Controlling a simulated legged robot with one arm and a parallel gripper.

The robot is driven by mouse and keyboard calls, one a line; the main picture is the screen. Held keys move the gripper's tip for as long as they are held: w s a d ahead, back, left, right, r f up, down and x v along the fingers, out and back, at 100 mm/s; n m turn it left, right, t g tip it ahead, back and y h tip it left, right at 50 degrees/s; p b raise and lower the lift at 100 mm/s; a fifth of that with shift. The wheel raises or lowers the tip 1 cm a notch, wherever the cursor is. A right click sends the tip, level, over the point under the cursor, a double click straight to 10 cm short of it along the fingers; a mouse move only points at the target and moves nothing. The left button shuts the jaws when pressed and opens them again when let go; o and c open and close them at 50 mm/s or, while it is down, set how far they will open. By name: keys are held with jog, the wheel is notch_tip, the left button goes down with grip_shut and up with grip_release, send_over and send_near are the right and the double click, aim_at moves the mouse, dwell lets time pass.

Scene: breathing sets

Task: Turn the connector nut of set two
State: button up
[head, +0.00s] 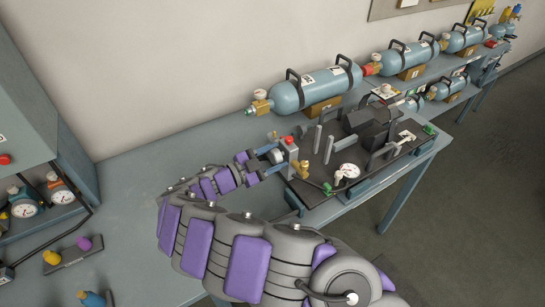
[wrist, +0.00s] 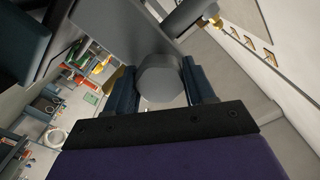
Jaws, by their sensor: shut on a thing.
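The connector nut is a grey, many-sided knob (wrist: 160,78), seen between my fingers in the wrist view. My gripper (wrist: 162,88) is shut on it, with one dark blue finger on each side. In the head view my gripper (head: 268,162) is at the left end of a dark breathing-set backplate (head: 318,185), beside a grey block with a red button (head: 290,140). The nut is mostly hidden there by the fingers. The backplate carries a gauge (head: 347,171) and a brass fitting (head: 301,170). I cannot read which set this is.
A blue cylinder (head: 330,85) lies on a wooden block behind the backplate, with more cylinders (head: 408,58) farther right. A cabinet with gauges (head: 60,190) stands at left. Yellow and purple knobs (head: 84,243) lie front left. The bench between is clear.

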jog(key=shift+m, duration=0.5)
jog(key=o, duration=1)
jog(key=shift+o, duration=0.2)
jog(key=v, duration=1.7)
jog(key=shift+s+a, duration=0.1)
jog(key=shift+a, duration=0.1)
